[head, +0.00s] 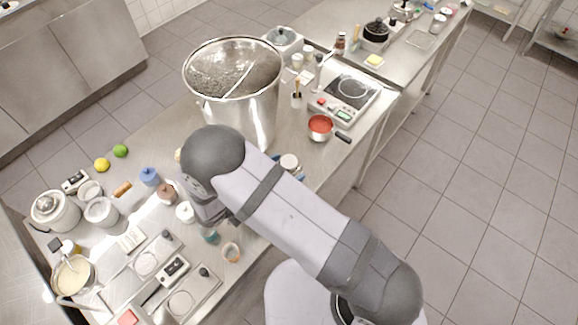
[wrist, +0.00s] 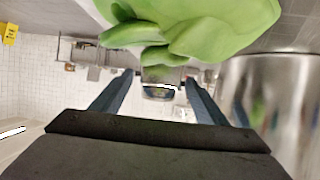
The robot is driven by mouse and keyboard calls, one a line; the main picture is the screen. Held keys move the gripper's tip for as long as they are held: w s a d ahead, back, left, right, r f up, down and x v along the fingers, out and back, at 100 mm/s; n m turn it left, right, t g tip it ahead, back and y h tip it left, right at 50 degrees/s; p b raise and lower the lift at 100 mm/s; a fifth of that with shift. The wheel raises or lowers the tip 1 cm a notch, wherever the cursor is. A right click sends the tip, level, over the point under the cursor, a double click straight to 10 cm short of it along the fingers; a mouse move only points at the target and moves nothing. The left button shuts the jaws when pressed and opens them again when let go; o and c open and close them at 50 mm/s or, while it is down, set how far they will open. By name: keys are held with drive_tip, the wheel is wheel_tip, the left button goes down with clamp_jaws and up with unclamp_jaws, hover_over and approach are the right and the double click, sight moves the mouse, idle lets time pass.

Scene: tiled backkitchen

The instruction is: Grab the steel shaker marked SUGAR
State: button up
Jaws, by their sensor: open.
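My gripper (wrist: 160,79) is open in the wrist view, with its two blue-grey fingers apart. A small grey, metal-looking object (wrist: 162,91) with a dark and white band shows between the fingertips. I cannot read SUGAR on it or tell how far off it is, so I cannot tell whether it is the shaker. A small white-topped container (head: 289,162) stands just right of my arm. No SUGAR marking is readable in either view.
A large steel pot (head: 232,108) stands behind my arm, and it also shows in the wrist view (wrist: 272,100). A lobed green thing (wrist: 205,25) fills the wrist view's top. A red-filled pan (head: 320,124) stands right. Jars, scales and bowls crowd the counter's left.

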drive_tip(key=shift+p+x, duration=0.3)
drive_tip(key=shift+x, duration=0.9)
drive_tip(key=shift+c, duration=0.3)
drive_tip(key=c, duration=1.2)
drive_tip(key=shift+r, duration=0.2)
drive_tip(key=shift+r+b, duration=1.4)
drive_tip(key=shift+r, duration=3.45)
